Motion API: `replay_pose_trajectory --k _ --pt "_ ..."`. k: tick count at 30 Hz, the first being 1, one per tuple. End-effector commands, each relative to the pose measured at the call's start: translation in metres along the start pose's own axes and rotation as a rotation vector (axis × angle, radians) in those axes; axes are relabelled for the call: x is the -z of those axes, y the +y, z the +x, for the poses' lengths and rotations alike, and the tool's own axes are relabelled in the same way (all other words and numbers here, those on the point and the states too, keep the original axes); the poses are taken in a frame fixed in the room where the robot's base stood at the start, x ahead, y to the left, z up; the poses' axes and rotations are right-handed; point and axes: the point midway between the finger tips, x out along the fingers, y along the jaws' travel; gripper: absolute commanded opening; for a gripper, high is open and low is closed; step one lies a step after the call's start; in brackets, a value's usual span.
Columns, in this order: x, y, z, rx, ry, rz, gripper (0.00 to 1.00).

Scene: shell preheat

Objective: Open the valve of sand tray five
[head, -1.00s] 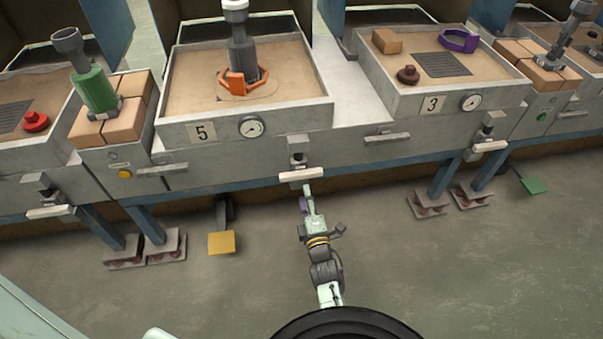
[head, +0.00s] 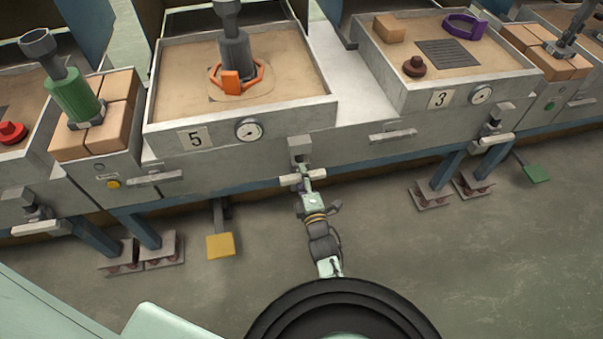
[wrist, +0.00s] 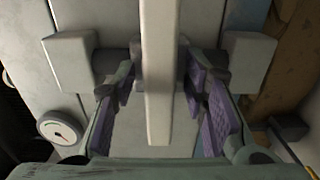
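Sand tray five (head: 290,119), with its 5 plate (head: 196,139) and round gauge (head: 249,130), stands left of centre in the head view. Its valve handle (head: 290,180), a pale crossbar, sits under a grey valve body (head: 299,145) on the tray's front, right of the gauge. My gripper (head: 308,181) is at this handle, partly covering it. In the wrist view the handle (wrist: 159,75) runs upright between the purple-padded fingers of my gripper (wrist: 160,95). The fingers are open, with a gap on each side of the bar. The gauge also shows at lower left (wrist: 62,130).
Tray five holds sand and a grey cylinder (head: 235,53) in an orange ring clamp (head: 231,80). Tray three (head: 470,95) stands to the right with a similar valve handle (head: 491,141). A yellow pedal (head: 220,245) is low on the left.

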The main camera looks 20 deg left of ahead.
Motion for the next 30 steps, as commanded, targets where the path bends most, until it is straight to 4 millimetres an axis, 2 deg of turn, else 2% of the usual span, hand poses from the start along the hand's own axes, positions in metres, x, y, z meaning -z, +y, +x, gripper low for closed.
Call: replay_pose_trajectory --k 6,24,30 --pt "0.0001 -0.0001 0.0000 0.000 0.000 0.000 0.40" --pt "0.0003 0.0001 0.0001 0.000 0.000 0.000 0.00" --pt "0.0004 0.0002 0.0002 0.000 0.000 0.000 0.00"
